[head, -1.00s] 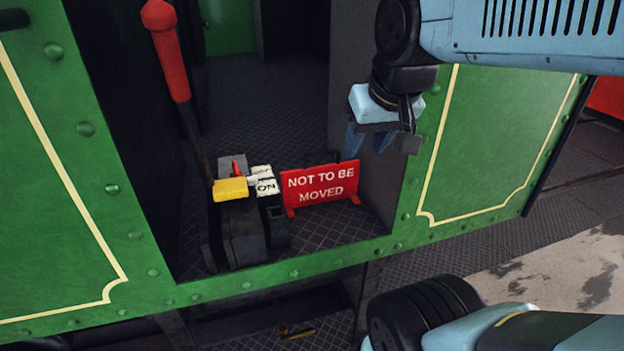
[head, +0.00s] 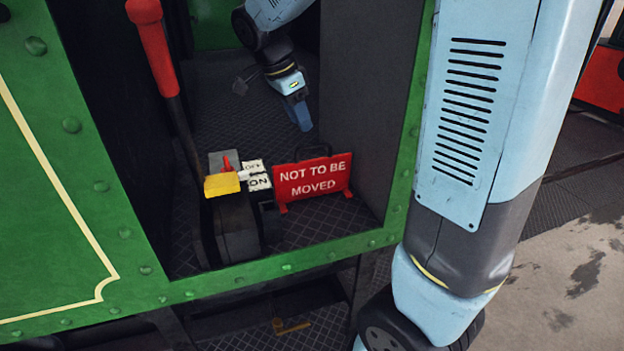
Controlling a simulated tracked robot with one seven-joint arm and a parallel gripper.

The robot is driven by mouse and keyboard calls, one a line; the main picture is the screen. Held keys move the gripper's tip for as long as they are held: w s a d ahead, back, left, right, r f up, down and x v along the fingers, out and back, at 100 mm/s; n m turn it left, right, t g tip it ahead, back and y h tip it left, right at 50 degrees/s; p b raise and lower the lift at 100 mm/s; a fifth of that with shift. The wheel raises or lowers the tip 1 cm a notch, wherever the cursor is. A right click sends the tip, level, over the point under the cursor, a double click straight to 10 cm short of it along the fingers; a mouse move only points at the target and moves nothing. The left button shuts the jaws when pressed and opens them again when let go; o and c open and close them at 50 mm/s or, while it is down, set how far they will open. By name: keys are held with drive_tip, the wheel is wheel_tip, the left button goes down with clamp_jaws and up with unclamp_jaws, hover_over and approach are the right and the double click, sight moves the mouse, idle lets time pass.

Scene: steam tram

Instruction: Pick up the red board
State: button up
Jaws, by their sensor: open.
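The red board (head: 313,181) reads "NOT TO BE MOVED" in white letters. It stands upright on small red feet on the dark patterned cab floor, with a dark handle (head: 306,157) at its top. My gripper (head: 301,117) is inside the cab opening, above and behind the board in the picture, with its blue fingers pointing down. It looks apart from the board and holds nothing that I can see. The gap between its fingers is hard to make out from this angle.
A long lever with a red handle (head: 146,40) rises left of the board. Beside the board is a dark control box with a yellow block (head: 222,184) and white ON and OFF labels (head: 258,182). Green riveted panels (head: 45,180) frame the opening; a grey wall (head: 372,110) stands right.

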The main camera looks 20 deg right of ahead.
sight(306, 147)
drive_tip(key=shift+m+h, duration=0.4)
drive_tip(key=shift+m, duration=0.5)
drive_tip(key=f, duration=0.3)
drive_tip(key=w+d+f, duration=0.1)
drive_tip(key=f, duration=0.2)
drive_tip(key=w+d+f, duration=0.1)
drive_tip(key=f, duration=0.2)
drive_tip(key=shift+w+d+f, duration=0.1)
drive_tip(key=shift+x, duration=2.6)
drive_tip(key=shift+d, duration=0.1)
clamp_jaws()
